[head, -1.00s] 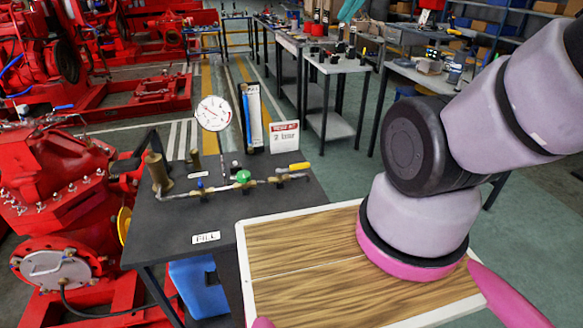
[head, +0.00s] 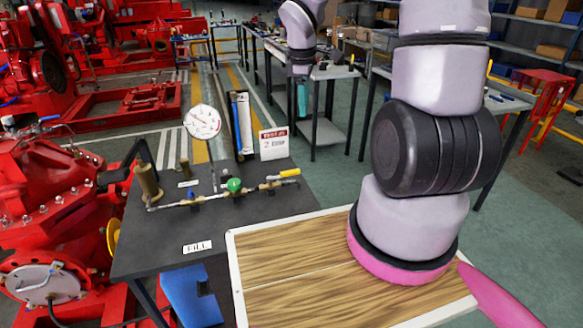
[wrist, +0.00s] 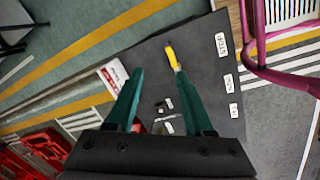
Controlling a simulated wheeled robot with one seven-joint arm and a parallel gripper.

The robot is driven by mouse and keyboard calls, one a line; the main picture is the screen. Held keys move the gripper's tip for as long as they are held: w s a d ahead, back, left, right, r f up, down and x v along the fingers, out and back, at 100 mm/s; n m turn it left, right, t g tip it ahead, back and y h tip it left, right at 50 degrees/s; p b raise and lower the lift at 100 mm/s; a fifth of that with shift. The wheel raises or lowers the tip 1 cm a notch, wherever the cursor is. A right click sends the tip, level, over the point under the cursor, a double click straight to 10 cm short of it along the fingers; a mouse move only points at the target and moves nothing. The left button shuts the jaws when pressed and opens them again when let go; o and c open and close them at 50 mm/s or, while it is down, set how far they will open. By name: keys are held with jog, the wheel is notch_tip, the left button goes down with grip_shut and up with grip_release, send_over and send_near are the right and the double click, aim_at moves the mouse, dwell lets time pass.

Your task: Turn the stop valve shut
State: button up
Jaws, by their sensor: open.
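The valve bench (head: 255,215) carries a brass pipe run with a blue handle (head: 192,195), a green handwheel (head: 234,184) and a yellow lever (head: 290,172) at its right end. The yellow lever points roughly along the pipe. In the wrist view a STOP label (wrist: 221,45) lies on the bench near the yellow lever (wrist: 172,58). My gripper (wrist: 157,72) is open, with two teal fingers and nothing between them. The lever shows beyond the fingertips, close to the right finger. In the head view the gripper (head: 302,100) hangs beyond the bench, right of the lever.
A round gauge (head: 202,121), an upright blue-and-white tube (head: 241,123) and a red-and-white sign (head: 273,143) stand at the back of the bench. A FILL label (head: 197,247) lies at the front. Red pump machinery (head: 60,195) stands left.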

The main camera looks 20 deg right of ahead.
aim_at(292, 171)
jog(key=a+f+n, duration=0.1)
jog(key=f+n, duration=0.1)
jog(key=f, duration=0.5)
jog(key=w+a+f+n+g, duration=0.1)
jog(key=f+n, duration=0.1)
jog(key=f, duration=0.6)
jog(key=a+f+n+y, duration=0.1)
jog(key=f, duration=0.6)
jog(key=shift+w+f+n, duration=0.25)
jog(key=shift+w+n, duration=0.1)
jog(key=shift+n, duration=0.05)
grip_shut()
